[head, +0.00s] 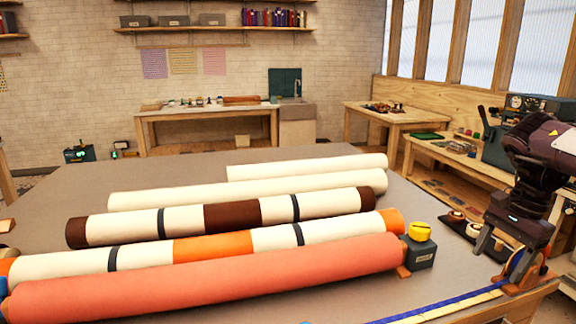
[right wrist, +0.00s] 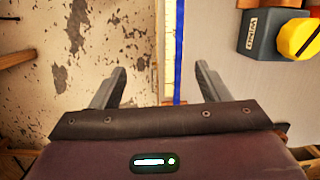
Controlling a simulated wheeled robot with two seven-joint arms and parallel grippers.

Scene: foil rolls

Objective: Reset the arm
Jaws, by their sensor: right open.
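My right gripper (head: 499,254) hangs at the right edge of the work table, fingers down, open and empty. In the right wrist view its two spread fingers (right wrist: 160,75) have nothing between them but the table edge strip and floor below. Several rolls lie side by side on the table: a coral roll (head: 210,278) in front, a white roll with orange bands (head: 210,247), a white roll with brown bands (head: 231,215), and two plain cream rolls (head: 250,190) (head: 310,167) behind. My left gripper is not in view.
A dark block with a yellow knob (head: 419,245) stands by the coral roll's right end; it also shows in the right wrist view (right wrist: 262,35). A blue-edged measuring strip (head: 440,308) runs along the front edge. The table's back left (head: 130,175) is clear.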

